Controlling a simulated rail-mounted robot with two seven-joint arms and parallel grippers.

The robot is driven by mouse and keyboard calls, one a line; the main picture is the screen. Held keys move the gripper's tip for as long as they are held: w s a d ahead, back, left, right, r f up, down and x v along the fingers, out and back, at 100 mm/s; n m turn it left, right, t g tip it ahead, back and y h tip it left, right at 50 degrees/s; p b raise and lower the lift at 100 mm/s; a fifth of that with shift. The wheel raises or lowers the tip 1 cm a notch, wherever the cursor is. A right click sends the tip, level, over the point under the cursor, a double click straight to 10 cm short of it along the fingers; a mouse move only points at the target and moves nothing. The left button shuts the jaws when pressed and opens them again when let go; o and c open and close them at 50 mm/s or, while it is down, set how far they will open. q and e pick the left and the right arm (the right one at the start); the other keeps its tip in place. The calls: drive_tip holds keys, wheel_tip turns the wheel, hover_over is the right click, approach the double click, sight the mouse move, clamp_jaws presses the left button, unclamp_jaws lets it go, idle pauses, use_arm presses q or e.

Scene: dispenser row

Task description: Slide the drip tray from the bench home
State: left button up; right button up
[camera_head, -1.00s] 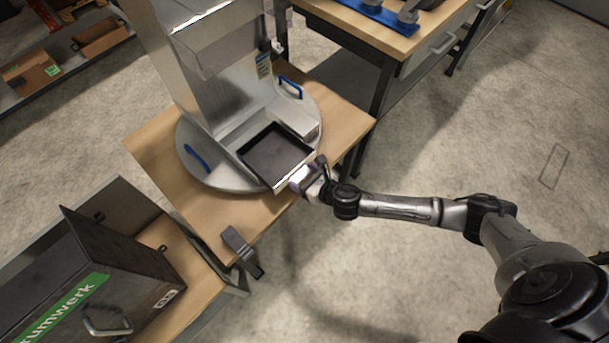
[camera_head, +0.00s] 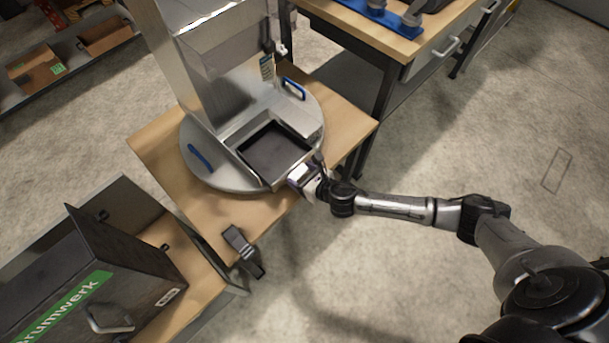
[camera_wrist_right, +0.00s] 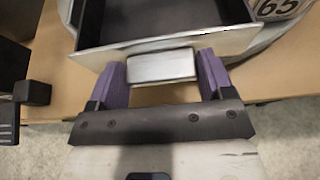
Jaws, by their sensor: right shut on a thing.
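The drip tray (camera_head: 273,152) is a dark, shallow tray with a pale metal front. It sits at the foot of the steel dispenser (camera_head: 222,80), between its side guides, over the round turntable base (camera_head: 222,182). My right gripper (camera_head: 299,179) is at the tray's front edge. In the right wrist view the purple fingers of my right gripper (camera_wrist_right: 163,72) are on both sides of the tray's pale handle block (camera_wrist_right: 162,66), shut on it. The tray's dark inside (camera_wrist_right: 150,18) shows beyond. The tray's rear end meets the dispenser. My left gripper is not in view.
The dispenser stands on a wooden bench (camera_head: 225,217). The turntable has blue handles (camera_head: 200,157). A dark clamp-like piece (camera_head: 242,250) is at the bench's front edge. A dark Drumwerk box (camera_head: 125,270) stands at lower left. Another bench (camera_head: 375,35) with blue fixtures is behind.

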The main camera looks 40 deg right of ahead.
sight(295, 168)
drive_tip(key=shift+w+a, duration=0.15)
drive_tip(key=shift+w, duration=0.5)
drive_tip(key=shift+w+a, duration=0.15)
drive_tip(key=shift+w, duration=0.5)
drive_tip(key=shift+w+p, duration=0.35)
drive_tip(key=shift+w, duration=0.2)
drive_tip(key=o, duration=1.6)
drive_tip(key=shift+c, duration=0.2)
drive_tip(key=shift+s, duration=0.1)
drive_tip(key=shift+s+r, duration=0.2)
drive_tip(key=shift+s, duration=0.1)
drive_tip(key=p+v, duration=0.3)
drive_tip(key=v, duration=1)
drive_tip(key=shift+p, duration=0.4)
